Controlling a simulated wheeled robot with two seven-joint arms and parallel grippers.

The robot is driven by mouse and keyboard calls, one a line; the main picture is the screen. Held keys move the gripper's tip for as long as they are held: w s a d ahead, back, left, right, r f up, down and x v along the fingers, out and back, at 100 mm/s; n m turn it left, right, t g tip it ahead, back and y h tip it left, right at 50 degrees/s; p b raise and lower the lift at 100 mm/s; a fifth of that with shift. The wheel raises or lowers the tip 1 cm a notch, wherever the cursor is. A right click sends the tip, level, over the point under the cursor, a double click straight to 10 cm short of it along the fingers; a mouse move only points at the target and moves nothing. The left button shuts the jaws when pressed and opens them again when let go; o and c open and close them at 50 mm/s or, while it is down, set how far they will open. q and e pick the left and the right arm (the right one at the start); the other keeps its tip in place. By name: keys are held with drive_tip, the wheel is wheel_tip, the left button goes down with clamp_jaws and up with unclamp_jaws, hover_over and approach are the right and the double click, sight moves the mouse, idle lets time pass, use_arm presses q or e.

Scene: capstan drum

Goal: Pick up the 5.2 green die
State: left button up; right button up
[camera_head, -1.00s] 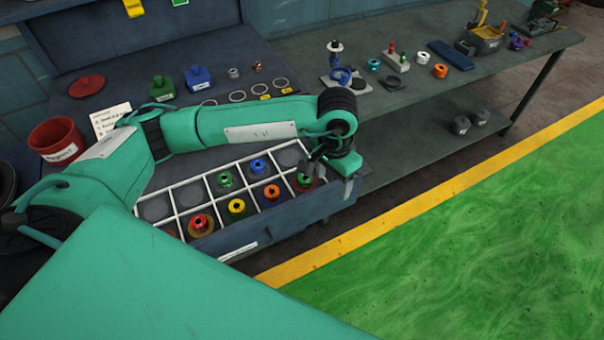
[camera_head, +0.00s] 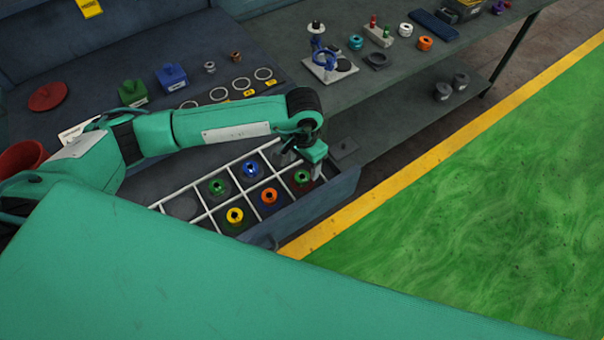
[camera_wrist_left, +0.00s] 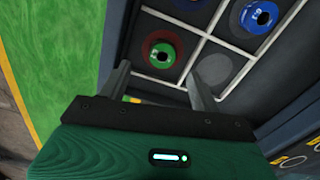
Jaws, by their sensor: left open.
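A green die (camera_head: 302,178) sits in the right-hand end of the divided drawer, in a compartment with a reddish base. It shows in the left wrist view as a green ring with a dark centre (camera_wrist_left: 162,54); its number is too small to read. A second green die (camera_head: 217,186) sits further left in the drawer. My left gripper (camera_wrist_left: 158,74) is open and empty, its two fingers pointing toward the first green die and apart from it. In the head view the gripper (camera_head: 308,162) hangs over that end of the drawer. My right gripper is not in view.
Blue (camera_head: 251,169), orange (camera_head: 269,196) and yellow (camera_head: 235,215) dies sit in neighbouring compartments, split by thin white dividers (camera_head: 204,200). The drawer's end wall (camera_head: 340,190) stands close to the gripper. Rings, blocks and fixtures lie on the bench (camera_head: 290,75) behind.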

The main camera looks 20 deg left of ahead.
sight(302, 176)
use_arm(q)
drive_tip(key=shift+a+f, duration=0.1)
drive_tip(key=shift+f, duration=0.45)
drive_tip(key=shift+w+a+f, duration=0.1)
drive_tip(key=shift+f, duration=0.15)
drive_tip(key=shift+f+p, duration=0.15)
drive_tip(key=shift+p, duration=0.2)
wheel_tip(302, 176, down, 4)
drive_tip(key=p, duration=0.2)
drive_tip(key=shift+r+p, duration=0.2)
drive_tip(key=shift+p, duration=0.2)
drive_tip(key=shift+f, duration=0.65)
drive_tip(key=shift+c, duration=0.8)
drive_tip(key=c, duration=1.1)
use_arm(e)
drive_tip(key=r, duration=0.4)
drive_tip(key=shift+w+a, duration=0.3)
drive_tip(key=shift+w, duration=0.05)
